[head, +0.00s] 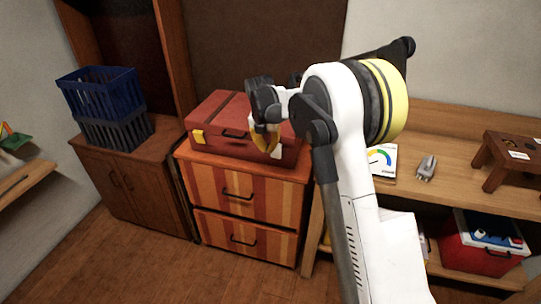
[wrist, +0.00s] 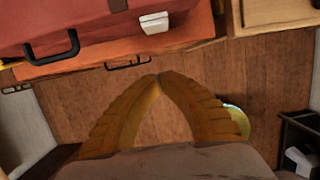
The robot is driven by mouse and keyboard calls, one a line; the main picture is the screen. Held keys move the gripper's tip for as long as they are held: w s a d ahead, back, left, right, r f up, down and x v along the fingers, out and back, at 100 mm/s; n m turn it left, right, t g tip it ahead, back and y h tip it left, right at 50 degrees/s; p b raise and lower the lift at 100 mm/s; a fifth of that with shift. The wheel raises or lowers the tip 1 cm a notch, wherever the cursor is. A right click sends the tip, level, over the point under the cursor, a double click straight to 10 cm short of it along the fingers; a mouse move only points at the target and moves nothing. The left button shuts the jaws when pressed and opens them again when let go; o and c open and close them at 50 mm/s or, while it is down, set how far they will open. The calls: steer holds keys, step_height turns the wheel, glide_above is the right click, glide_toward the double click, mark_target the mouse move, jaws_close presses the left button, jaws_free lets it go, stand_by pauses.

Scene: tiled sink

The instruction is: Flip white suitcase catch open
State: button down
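A red suitcase (head: 222,118) lies on top of a striped chest of drawers. Its front also fills the upper left of the wrist view (wrist: 75,38). The white catch (wrist: 155,22) is on the suitcase's front at the top middle of the wrist view. In the head view a small white patch (head: 277,152) shows beside my fingers. My gripper (head: 267,146) has yellow fingers and is in front of the suitcase's right part. In the wrist view its tips (wrist: 159,75) meet with nothing between them, apart from the catch, which appears above them.
The suitcase's black handle (wrist: 52,46) is left of the catch. The striped drawers (head: 243,190) stand below. Blue and grey crates (head: 102,95) sit on a brown cabinet at left. A wooden bench (head: 455,165) with small items is at right. Wooden floor in front is clear.

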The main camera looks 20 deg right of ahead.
mark_target(276, 151)
steer(key=shift+s+a+r, duration=0.1)
steer(key=shift+r, duration=0.05)
steer(key=w+d+f+b, duration=0.1)
steer(key=f, duration=0.2)
steer(key=w+d+f+b, duration=0.1)
steer(key=w+f+b, duration=0.1)
steer(key=f, duration=0.1)
steer(key=w+d+f+b, duration=0.1)
steer(key=w+f+b, duration=0.1)
steer(key=f, duration=0.1)
steer(key=shift+w+d+f, duration=0.15)
steer(key=shift+d+f, duration=0.25)
